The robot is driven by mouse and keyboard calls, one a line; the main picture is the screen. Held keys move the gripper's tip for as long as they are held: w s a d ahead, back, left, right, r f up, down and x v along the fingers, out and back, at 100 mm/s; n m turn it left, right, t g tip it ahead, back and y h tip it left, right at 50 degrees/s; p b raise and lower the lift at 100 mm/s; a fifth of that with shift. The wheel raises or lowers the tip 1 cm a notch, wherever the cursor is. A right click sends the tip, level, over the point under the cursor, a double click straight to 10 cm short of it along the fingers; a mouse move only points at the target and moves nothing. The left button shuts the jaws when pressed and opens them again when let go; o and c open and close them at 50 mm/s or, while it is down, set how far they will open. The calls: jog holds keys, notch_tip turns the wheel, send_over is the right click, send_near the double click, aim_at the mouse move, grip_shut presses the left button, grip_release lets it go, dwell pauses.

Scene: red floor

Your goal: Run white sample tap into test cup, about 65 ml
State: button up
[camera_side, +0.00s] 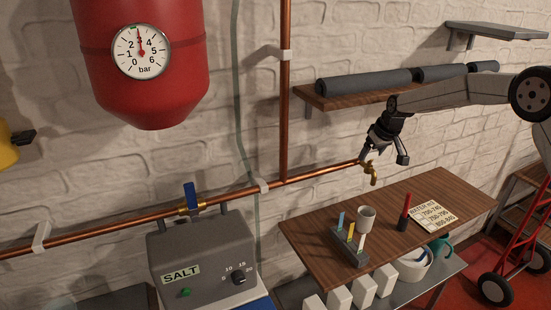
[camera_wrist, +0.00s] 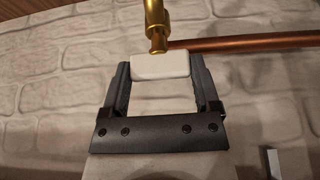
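The brass sample tap (camera_side: 372,174) sticks out from the end of a copper pipe, above the wooden table. In the wrist view the tap (camera_wrist: 157,25) meets a white block (camera_wrist: 161,66), which looks like its handle. My gripper (camera_side: 384,157) is above and beside the tap, its fingers apart. In the wrist view the fingers (camera_wrist: 161,72) stand close on both sides of the white block; whether they press on it I cannot tell. A pale cup (camera_side: 366,218) stands upright on the table, lower than the tap, beside a test rack. Its inside is too small to read.
The grey rack (camera_side: 348,246) holds blue, yellow and white strips. A red stick (camera_side: 405,207) and a number card (camera_side: 433,216) are on the table (camera_side: 313,235). White boxes (camera_side: 364,289) and a white bowl (camera_side: 414,265) sit below. A wall shelf (camera_side: 362,98) is behind my arm.

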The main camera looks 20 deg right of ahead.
jog(key=shift+c, duration=0.6)
jog(key=shift+n, duration=0.4)
jog(key=shift+n+y, duration=0.5)
jog(key=shift+n, duration=0.3)
jog(key=o, duration=1.1)
jog(key=shift+r, duration=0.15)
jog(key=shift+v, duration=3.75)
